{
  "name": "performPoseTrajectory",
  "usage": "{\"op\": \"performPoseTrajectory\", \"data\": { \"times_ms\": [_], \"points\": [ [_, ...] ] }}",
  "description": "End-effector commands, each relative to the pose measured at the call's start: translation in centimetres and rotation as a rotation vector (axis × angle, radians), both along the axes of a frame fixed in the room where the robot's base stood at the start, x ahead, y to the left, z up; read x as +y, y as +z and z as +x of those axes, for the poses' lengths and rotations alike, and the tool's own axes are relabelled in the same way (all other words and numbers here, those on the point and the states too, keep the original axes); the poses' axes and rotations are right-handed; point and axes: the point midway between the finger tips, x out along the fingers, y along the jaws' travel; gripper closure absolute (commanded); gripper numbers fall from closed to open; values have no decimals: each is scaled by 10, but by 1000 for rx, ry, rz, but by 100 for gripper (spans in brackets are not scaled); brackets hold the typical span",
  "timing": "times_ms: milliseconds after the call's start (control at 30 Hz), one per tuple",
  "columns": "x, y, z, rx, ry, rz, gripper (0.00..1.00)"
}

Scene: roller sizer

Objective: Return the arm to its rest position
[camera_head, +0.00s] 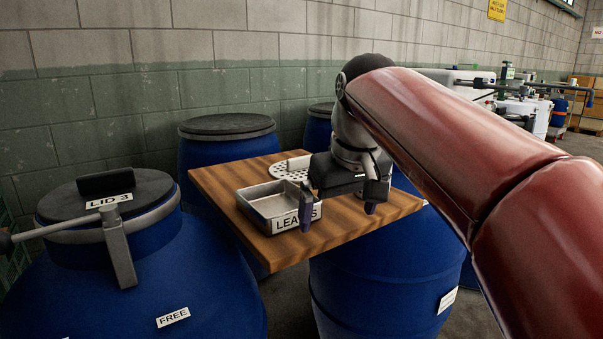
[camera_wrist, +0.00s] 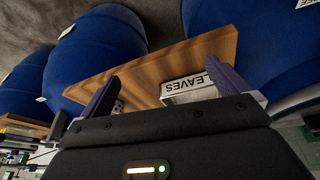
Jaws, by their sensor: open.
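My arm (camera_head: 440,140) is red and reaches from the right edge of the head view out over a wooden board. My gripper (camera_head: 338,206) hangs over the board's front right part, beside the metal tray. Its two purple fingers stand wide apart with nothing between them.
The wooden board (camera_head: 228,187) carries a metal tray (camera_head: 258,196) labelled LEAVES and a white perforated plate (camera_head: 284,169). Blue barrels (camera_head: 380,270) stand below and around it. A lidded barrel (camera_head: 190,290) marked FREE and LID 3 is at left. A block wall (camera_head: 130,90) closes the back.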

Motion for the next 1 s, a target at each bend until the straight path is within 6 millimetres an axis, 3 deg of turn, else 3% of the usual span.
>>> {"op": "performPoseTrajectory", "data": {
  "times_ms": [167,400,500,700,1000],
  "points": [
    [-35,-43,-56,-49,-128,9,0],
    [-75,-131,-133,-115,-296,43,0],
    [-84,-164,-157,-133,-343,57,0],
    [-91,-197,-178,-151,-388,73,0],
    [-92,-200,-180,-149,-389,73,0]
  ]
}}
